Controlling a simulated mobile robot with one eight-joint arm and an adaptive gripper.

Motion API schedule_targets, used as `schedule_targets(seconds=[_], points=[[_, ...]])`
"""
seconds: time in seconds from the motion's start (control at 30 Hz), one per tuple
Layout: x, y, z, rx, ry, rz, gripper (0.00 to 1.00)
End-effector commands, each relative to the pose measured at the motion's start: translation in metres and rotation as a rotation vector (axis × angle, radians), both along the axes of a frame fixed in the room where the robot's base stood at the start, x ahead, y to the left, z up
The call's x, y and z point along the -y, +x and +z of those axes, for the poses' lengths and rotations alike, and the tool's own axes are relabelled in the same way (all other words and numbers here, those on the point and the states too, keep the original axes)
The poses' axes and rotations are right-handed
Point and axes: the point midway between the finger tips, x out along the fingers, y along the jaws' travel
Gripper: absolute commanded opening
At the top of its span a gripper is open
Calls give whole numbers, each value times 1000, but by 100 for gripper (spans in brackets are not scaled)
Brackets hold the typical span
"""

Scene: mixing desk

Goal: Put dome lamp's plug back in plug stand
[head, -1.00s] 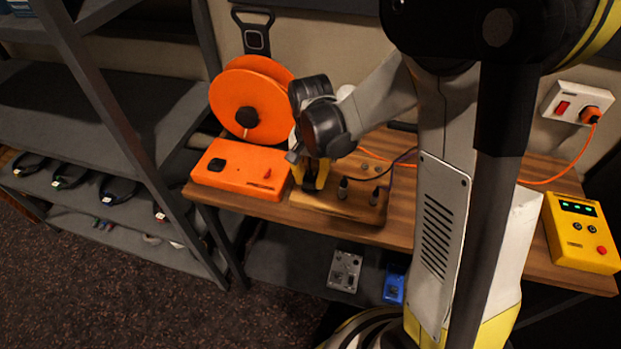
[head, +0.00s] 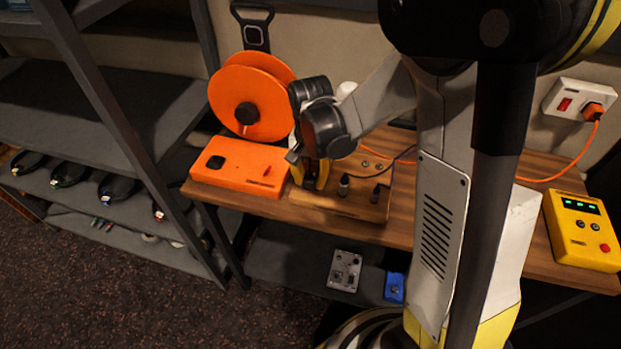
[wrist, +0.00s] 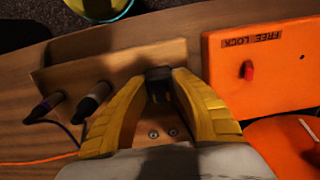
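The plug stand is a wooden block on the desk, seen in the head view (head: 335,203) and the wrist view (wrist: 125,62). Two dark plugs stand upright in it, one (head: 343,185) nearer my gripper and one (head: 376,194) farther right. My gripper (head: 311,178) points down at the stand's left end. In the wrist view, its yellow fingers (wrist: 160,84) are closed against both sides of a black plug (wrist: 159,75) at the stand. The plug's lower end is hidden, so I cannot tell how deep it sits. The dome lamp itself is not identifiable.
An orange box (head: 238,166) marked "FREE LOCK" stands close beside my gripper, with an orange cable reel (head: 270,85) behind. A yellow box (head: 583,232) is at the desk's right end. An orange cable runs to a wall socket (head: 566,104). The stand lies near the desk's front edge.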

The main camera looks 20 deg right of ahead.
Motion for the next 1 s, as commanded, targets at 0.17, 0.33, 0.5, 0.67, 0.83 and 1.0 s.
schedule_targets(seconds=[0.17,0.33,0.5,0.67,0.83,1.0], points=[[0,0,0,0,0,0,50],[0,0,1,0,0,0,50],[0,0,13,0,0,0,50],[0,-1,45,0,0,0,50],[0,0,81,0,0,0,50],[0,0,108,0,0,0,50]])
